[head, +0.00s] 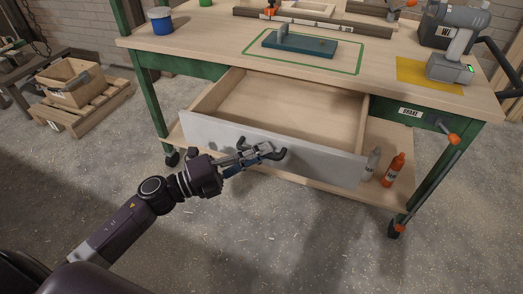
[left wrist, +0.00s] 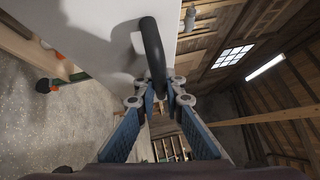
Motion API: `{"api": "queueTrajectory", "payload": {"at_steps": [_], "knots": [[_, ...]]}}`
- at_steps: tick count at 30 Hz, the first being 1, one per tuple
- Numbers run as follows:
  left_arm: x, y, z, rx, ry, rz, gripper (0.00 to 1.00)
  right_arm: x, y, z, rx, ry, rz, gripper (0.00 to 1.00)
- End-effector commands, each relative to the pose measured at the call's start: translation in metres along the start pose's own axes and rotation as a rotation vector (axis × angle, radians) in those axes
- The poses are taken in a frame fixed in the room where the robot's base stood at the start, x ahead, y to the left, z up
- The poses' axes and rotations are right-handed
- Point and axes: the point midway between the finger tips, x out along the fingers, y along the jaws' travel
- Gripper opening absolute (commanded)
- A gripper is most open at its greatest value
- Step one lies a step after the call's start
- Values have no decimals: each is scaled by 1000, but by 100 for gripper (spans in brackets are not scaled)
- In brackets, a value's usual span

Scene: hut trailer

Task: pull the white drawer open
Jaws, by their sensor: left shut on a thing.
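The white drawer (head: 310,152) is pulled out from the green-framed workbench in the head view, and its empty wooden inside shows. My right gripper is not in view.
An orange bottle (head: 394,170) and a grey bottle (head: 372,163) stand on the lower shelf. The floor before the drawer is clear.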

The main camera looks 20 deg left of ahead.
Motion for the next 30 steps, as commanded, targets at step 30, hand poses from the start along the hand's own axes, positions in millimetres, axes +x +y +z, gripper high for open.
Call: {"api": "queueTrajectory", "payload": {"at_steps": [30], "knots": [[-76, 2, 0, -3, -2, 5, 17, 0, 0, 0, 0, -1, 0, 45]]}}
